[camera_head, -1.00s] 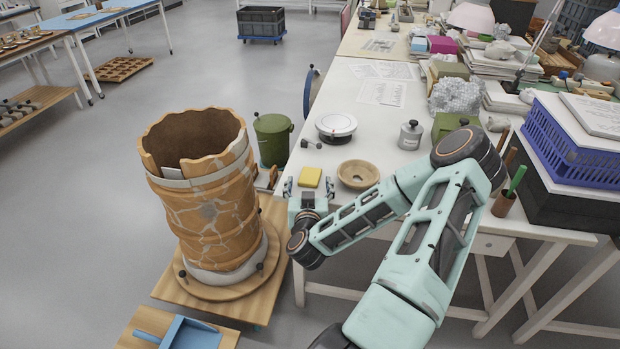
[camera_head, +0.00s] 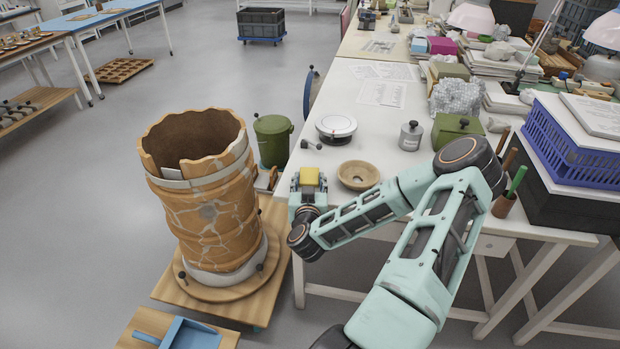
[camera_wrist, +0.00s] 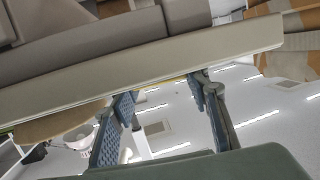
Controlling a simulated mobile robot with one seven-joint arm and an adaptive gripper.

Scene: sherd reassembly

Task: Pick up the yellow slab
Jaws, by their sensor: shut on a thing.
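The yellow slab (camera_head: 310,175) is at the near left corner of the white table in the head view. My gripper (camera_head: 309,182) is around it, with one finger at each side, and is shut on it. My wrist and gripper hide the slab's near lower part, so I cannot tell whether it still touches the table. In the wrist view the two fingers (camera_wrist: 166,110) show, with only a thin yellow sliver (camera_wrist: 172,79) near their tips. A wide beige-grey shape blocks much of that view.
A wooden bowl (camera_head: 358,174) is close to the right of my gripper. A white round turntable (camera_head: 337,127) and a grey canister (camera_head: 410,135) stand farther back. The large cracked orange vessel (camera_head: 203,213) stands left of the table, by a green bin (camera_head: 273,140).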

